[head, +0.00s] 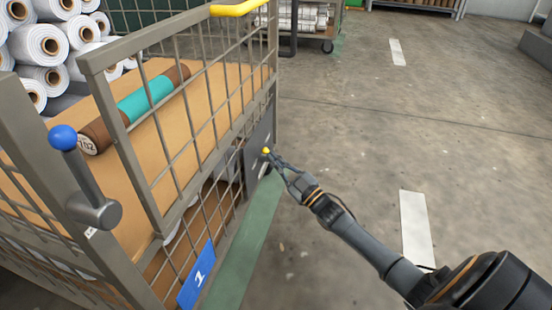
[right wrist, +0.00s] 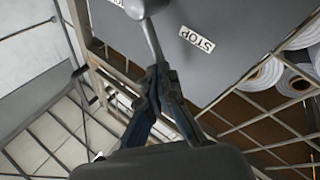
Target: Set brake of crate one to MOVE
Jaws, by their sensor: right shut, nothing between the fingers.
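Crate one is the wire-mesh crate (head: 145,210) with a blue plate marked 1 (head: 196,275). A small yellow knob (head: 266,151) shows at a grey panel (head: 257,145) on its side. My right gripper (head: 276,163) is at this knob, its fingers shut with nothing between them. In the right wrist view, a grey lever (right wrist: 152,38) runs from a round hub (right wrist: 146,5) down to the tips of my right gripper (right wrist: 160,72). The lever's end is hidden there, and I cannot tell touching from near. A STOP label (right wrist: 197,39) is beside the lever. My left gripper is not in view.
A lever with a blue ball (head: 62,138) stands at the crate's near left post. A brown and teal roll (head: 140,105) lies on the crate's board. White rolls (head: 45,45) are stacked behind. The concrete floor (head: 340,120) at right is clear.

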